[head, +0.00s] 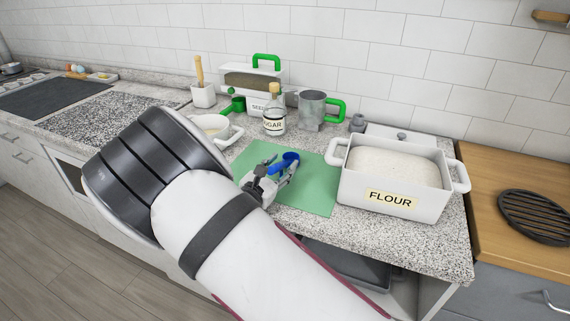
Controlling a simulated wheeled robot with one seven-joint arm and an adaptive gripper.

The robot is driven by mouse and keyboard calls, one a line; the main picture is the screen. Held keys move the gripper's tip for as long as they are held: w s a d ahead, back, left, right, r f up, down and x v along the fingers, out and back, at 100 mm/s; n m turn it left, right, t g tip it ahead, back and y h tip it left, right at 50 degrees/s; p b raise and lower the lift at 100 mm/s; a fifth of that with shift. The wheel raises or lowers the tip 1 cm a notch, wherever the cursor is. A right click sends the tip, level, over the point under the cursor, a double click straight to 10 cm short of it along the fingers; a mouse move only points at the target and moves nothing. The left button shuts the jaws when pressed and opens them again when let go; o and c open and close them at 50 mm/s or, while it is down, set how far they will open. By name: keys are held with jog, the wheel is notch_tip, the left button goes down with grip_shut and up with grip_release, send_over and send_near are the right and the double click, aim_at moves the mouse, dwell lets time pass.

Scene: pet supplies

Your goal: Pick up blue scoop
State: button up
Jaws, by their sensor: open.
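The blue scoop (287,159) is over the green mat (315,187), in the middle of the head view. Only part of its blue body shows; my gripper covers the rest. My gripper (277,170) is right at the scoop, with its fingers around or beside it. The fingers look apart, but I cannot tell whether they touch the scoop. My own arm hides the left part of the mat and the counter in front of it.
A white flour bin (350,185) stands close to the mat's right side. Behind the mat are a sugar bottle (274,118), a metal cup with a green handle (312,110) and a seed container (240,82). A white bowl (213,122) stands at the left. A tiled wall closes the back.

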grip_shut()
